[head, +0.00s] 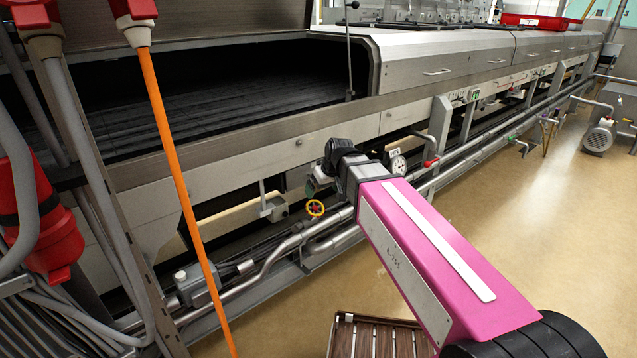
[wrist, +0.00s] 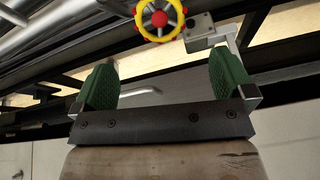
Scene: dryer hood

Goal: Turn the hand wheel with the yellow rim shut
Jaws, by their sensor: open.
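The hand wheel (head: 315,208) has a yellow rim and sits low on the pipework beside the long machine, left of my arm's end in the head view. In the wrist view the hand wheel (wrist: 160,19) shows at the top edge, with a yellow rim, a red hub and dark gaps; its top is cut off. My gripper (wrist: 167,78) is open, with its two green-padded fingers wide apart and nothing between them. The wheel appears beyond the fingertips, clear of both pads. In the head view my gripper's fingers are not clear.
A grey box on a bracket (wrist: 200,27) is right of the wheel, close to the right finger's line. Pipes (head: 330,240) run along the machine's base. A pressure gauge (head: 398,164) is near my arm.

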